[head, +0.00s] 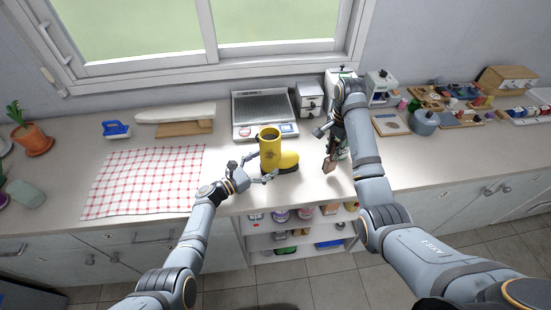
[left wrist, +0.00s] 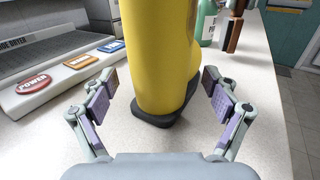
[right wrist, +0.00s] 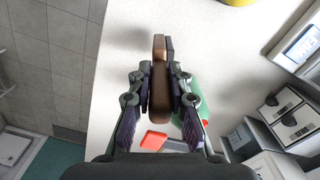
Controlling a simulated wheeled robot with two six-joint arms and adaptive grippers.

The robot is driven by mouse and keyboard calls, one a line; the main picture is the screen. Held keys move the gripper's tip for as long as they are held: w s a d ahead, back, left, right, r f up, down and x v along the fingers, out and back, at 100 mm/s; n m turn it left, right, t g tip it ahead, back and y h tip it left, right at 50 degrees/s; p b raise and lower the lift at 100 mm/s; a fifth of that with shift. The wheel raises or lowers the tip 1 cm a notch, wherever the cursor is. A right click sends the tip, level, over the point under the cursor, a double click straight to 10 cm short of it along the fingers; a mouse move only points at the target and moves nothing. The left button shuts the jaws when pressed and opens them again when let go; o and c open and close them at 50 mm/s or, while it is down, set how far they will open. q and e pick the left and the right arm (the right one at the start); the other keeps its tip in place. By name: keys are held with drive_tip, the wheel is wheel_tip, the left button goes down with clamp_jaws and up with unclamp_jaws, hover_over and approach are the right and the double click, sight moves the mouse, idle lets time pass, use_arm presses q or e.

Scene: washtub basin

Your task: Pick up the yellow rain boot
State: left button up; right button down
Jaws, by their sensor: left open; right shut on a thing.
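The yellow rain boot (head: 270,146) stands upright on the counter in the head view, its toe pointing right. Its yellow shaft and dark sole fill the middle of the left wrist view (left wrist: 165,50). My left gripper (head: 262,169) is open, low at the boot's near left side. In the left wrist view its fingers (left wrist: 160,88) stand on either side of the boot's lower part, with visible gaps. My right gripper (head: 332,146) is to the right of the boot, shut on a brown wooden-looking object (right wrist: 159,75), which also shows in the head view (head: 329,165).
A green bottle (left wrist: 206,22) stands near the right gripper. A red-checked cloth (head: 145,180) lies to the left. A blue brush (head: 116,129) and small white machines are at the back. The counter's front edge is close.

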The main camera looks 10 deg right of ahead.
sight(262, 156)
use_arm(q)
drive_tip(key=shift+s+a+r, duration=0.15)
drive_tip(key=shift+a, duration=0.05)
drive_tip(key=c, duration=0.6)
use_arm(e)
drive_tip(key=shift+s+a+r, duration=0.1)
drive_tip(key=shift+a+r, duration=0.05)
drive_tip(key=shift+r, duration=0.05)
use_arm(q)
drive_tip(key=c, duration=0.6)
drive_tip(key=shift+o, duration=0.2)
